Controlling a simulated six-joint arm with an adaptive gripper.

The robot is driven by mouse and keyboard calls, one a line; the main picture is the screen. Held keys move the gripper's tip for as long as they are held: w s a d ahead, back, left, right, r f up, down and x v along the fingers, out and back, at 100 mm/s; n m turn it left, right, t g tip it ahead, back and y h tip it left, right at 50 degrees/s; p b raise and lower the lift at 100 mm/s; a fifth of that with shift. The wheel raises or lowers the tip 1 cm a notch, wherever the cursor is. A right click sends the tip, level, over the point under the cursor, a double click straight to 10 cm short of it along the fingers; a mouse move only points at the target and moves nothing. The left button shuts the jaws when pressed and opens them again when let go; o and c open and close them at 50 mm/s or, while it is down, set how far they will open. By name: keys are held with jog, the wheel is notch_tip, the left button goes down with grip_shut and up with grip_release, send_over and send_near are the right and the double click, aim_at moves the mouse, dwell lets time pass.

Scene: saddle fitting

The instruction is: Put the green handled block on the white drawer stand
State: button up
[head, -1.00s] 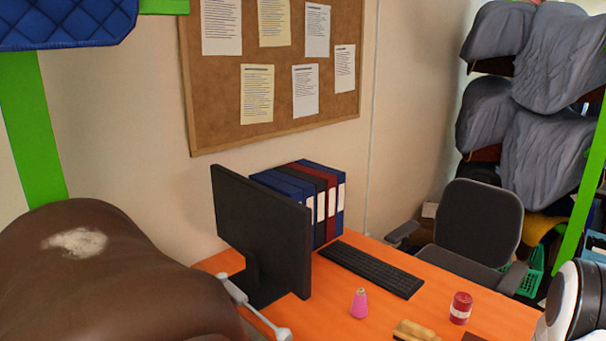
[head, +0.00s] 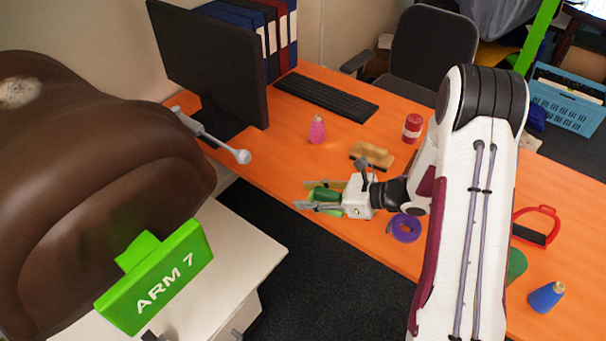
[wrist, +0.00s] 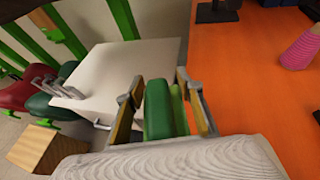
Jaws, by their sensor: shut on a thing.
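The green handled block (head: 327,194) is between the fingers of my gripper (head: 322,197), over the near edge of the orange desk in the head view. The wrist view shows the green block (wrist: 158,110) clasped between both fingers of my gripper (wrist: 163,100); its handle is not clear. The white drawer stand (head: 256,252) is at lower left in the head view, apart from the gripper across a dark floor gap. Its pale top (wrist: 125,68) also shows in the wrist view, beyond the fingers.
A brown saddle (head: 90,190) and a green "ARM 7" sign (head: 160,278) stand close to the drawer stand. A grey rod with a round end (head: 215,140) is near the monitor (head: 210,70). A brush (head: 372,154), purple tape (head: 405,228) and pink cone (head: 317,130) are on the desk.

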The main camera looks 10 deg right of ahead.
jog(key=w+a+f+m+t, duration=0.1)
jog(key=w+a, duration=0.1)
jog(key=w, duration=0.5)
jog(key=w+a, duration=0.3)
jog(key=w, duration=0.4)
jog(key=r+m+t+h, duration=0.2)
send_over(292, 169)
jog(key=shift+w+f, duration=0.15)
jog(key=shift+f, duration=0.05)
jog(key=shift+f, duration=2.5)
jog(key=shift+f, duration=2.3)
jog(key=shift+f, duration=0.1)
jog(key=o, duration=1.1)
